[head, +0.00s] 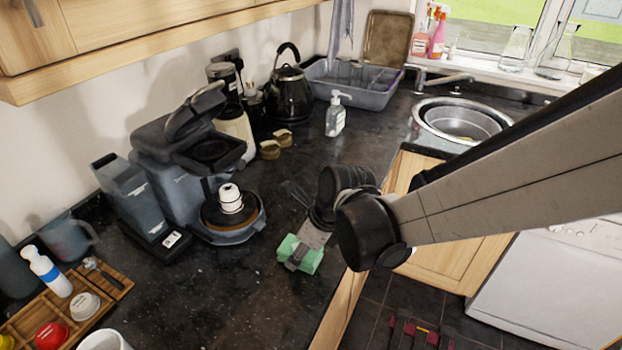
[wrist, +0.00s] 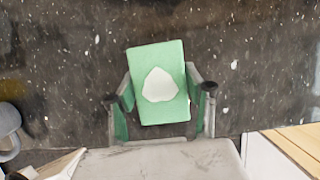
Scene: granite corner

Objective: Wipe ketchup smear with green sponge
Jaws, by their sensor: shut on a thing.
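The green sponge (head: 306,262) is in my gripper (head: 297,258), low over the dark worktop near its front edge. In the wrist view the sponge (wrist: 142,61) is a green block with a white rounded patch on its face. The fingers of my gripper (wrist: 160,97) stand at its left and right sides and clamp it. I cannot tell if the sponge touches the worktop. I see no ketchup smear in either view; the sponge and my arm hide part of the surface.
A waffle-maker-like appliance (head: 190,150) with its lid up stands left of the sponge. A wooden tray (head: 112,278) with bottles is at the lower left. A soap bottle (head: 335,117), kettle (head: 289,92) and sink (head: 460,120) are farther back. Dark worktop (head: 235,290) is clear around the sponge.

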